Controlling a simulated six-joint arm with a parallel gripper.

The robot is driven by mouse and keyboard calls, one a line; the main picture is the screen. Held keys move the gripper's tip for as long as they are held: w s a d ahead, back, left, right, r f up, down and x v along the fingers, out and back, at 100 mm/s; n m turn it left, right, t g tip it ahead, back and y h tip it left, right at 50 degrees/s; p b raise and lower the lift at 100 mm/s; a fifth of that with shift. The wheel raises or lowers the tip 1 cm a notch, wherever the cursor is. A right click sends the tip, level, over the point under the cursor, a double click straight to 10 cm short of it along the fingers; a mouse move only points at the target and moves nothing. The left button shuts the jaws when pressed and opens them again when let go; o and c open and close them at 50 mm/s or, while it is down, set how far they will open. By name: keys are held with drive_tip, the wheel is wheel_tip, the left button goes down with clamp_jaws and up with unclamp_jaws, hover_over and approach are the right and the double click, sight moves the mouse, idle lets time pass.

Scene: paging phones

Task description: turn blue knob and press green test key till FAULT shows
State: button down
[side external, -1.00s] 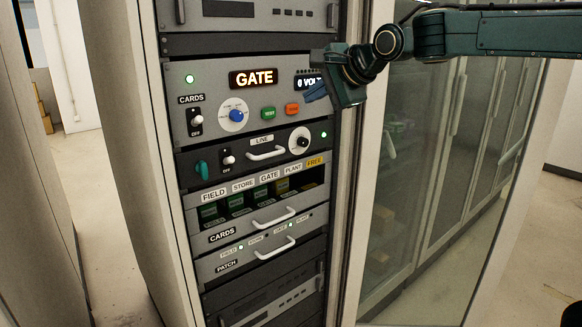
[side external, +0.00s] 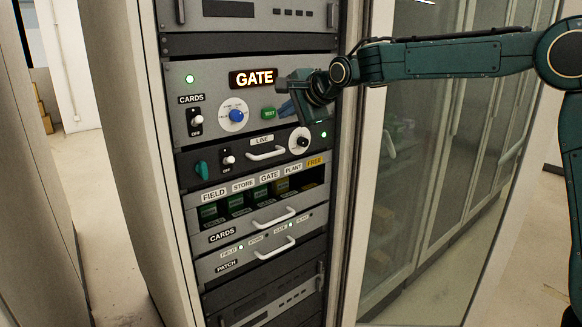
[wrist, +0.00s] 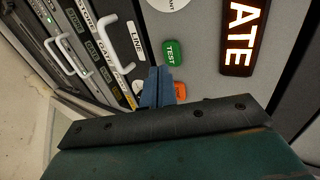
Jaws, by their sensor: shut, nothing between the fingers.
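The blue knob (side external: 236,115) sits on a white round dial on the upper panel, with its pointer toward the upper left. The green TEST key (side external: 268,113) is right of the dial; it also shows in the wrist view (wrist: 172,53). The lit display (side external: 253,78) above reads GATE. My gripper (side external: 284,109) is shut and empty, with its blue fingertips just right of the TEST key. In the wrist view my fingertips (wrist: 157,78) lie beside the TEST key, in front of the orange key (wrist: 180,91), which is partly hidden. I cannot tell whether the fingertips touch the panel.
A CARDS switch (side external: 196,118) is left of the dial. Below are the LINE panel with a handle (side external: 266,154) and a white dial (side external: 300,141), and a card drawer (side external: 272,218). The open glass door (side external: 400,180) stands to the right. My wrist hides the voltage display.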

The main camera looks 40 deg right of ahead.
drive_tip(key=shift+w, duration=1.75)
drive_tip(key=shift+w, duration=0.45)
drive_tip(key=shift+w+r, duration=0.2)
drive_tip(key=shift+w, duration=0.2)
drive_tip(key=shift+s+r, duration=0.1)
drive_tip(key=shift+s, duration=0.15)
approach(270, 108)
drive_tip(key=shift+s+a, duration=0.1)
drive_tip(key=shift+s, duration=0.25)
drive_tip(key=shift+s, duration=0.1)
